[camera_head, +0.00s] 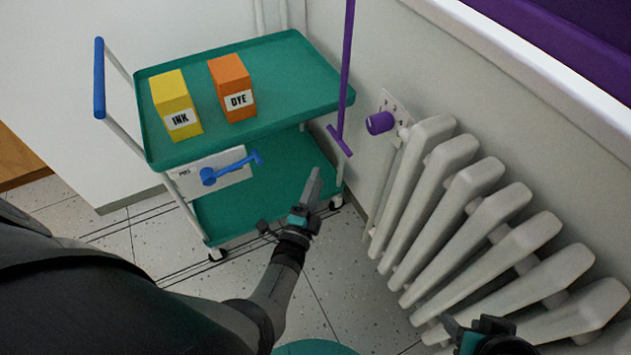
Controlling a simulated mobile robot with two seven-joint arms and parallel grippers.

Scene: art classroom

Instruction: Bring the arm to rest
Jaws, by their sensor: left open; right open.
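My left gripper (291,205) is open and empty, in front of the cart's lower shelf. Its arm comes in from the lower left, and one long grey finger points up the picture. My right gripper (474,335) shows only in part at the bottom right, in front of the radiator; it is open, and its arm is out of the picture. I see nothing between the jaws of either gripper.
A green cart (290,68) carries a yellow INK box (177,103) and an orange DYE box (232,86). A blue lever (232,167) sticks out at its front. A purple rod (345,80) hangs beside it. A white radiator (470,205) with a purple knob (380,122) lines the right wall.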

